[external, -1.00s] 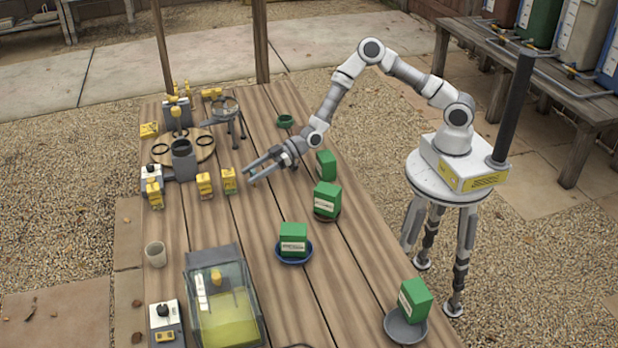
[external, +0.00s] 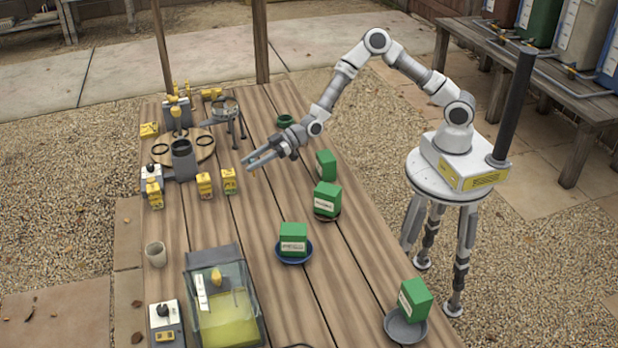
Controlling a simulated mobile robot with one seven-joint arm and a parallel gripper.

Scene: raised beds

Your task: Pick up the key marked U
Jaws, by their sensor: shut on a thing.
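My gripper (external: 250,163) is above the wooden table, left of the green boxes, with its jaws pointing left. It is shut on a small orange-yellow thing (external: 254,174), of which only a sliver shows below the fingertips. It may be the key, but its shape and any letter are too small to make out. Yellow tagged blocks (external: 204,184) and (external: 229,180) stand on the table just left of the gripper, apart from it. I cannot read a U on anything in view.
Green boxes stand along the right side of the table (external: 215,232), one on a blue saucer (external: 293,254). A glass-sided tank (external: 226,308) and a pale cup (external: 155,254) are in front. A round board with dark rings (external: 205,148) is at back left.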

